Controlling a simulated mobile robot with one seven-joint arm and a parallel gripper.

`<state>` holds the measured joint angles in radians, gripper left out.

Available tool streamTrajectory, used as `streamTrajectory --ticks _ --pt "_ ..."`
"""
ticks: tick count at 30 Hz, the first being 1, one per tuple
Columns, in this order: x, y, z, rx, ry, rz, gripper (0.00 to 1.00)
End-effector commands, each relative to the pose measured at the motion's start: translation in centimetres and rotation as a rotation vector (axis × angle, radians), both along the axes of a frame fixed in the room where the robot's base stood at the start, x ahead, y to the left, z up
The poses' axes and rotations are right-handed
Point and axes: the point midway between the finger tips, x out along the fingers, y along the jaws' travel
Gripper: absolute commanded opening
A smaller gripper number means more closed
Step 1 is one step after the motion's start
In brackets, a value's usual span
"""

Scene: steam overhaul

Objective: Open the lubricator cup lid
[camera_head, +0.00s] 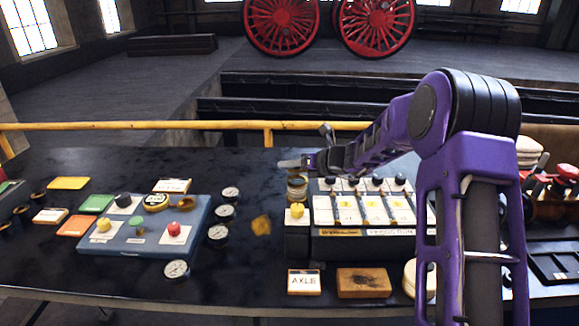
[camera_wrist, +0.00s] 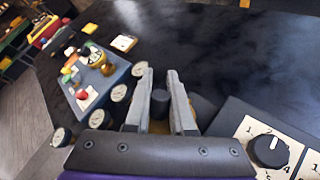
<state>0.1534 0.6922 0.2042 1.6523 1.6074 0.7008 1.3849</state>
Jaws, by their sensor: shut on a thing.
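The lubricator cup (camera_head: 297,188) is a small brass-coloured cup at the left end of the panel with numbered dials. My gripper (camera_head: 298,163) is right over its top in the head view. In the wrist view, my gripper (camera_wrist: 160,82) has its two grey fingers on either side of a dark round knob, the lid's knob (camera_wrist: 160,103), and is shut on it. A bit of brass shows below the knob. The head view is too small to tell whether the lid is lifted or turned.
The dial panel (camera_head: 365,234) stands right of the cup, with a yellow knob (camera_head: 297,211) in front. A blue board (camera_head: 140,240) with buttons and several round gauges lie to the left. An AXLE card (camera_head: 304,282) lies in front. The table behind the gauges is clear.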

Motion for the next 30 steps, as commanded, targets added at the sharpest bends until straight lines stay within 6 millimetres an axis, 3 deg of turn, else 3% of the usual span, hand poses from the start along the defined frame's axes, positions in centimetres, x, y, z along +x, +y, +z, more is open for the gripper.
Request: streamTrajectory --ticks 21,30 --pt "2.0 0.0 -0.3 -0.006 0.588 0.000 0.00" --pt "2.4 -0.1 -0.6 -0.002 0.759 -0.003 0.00"
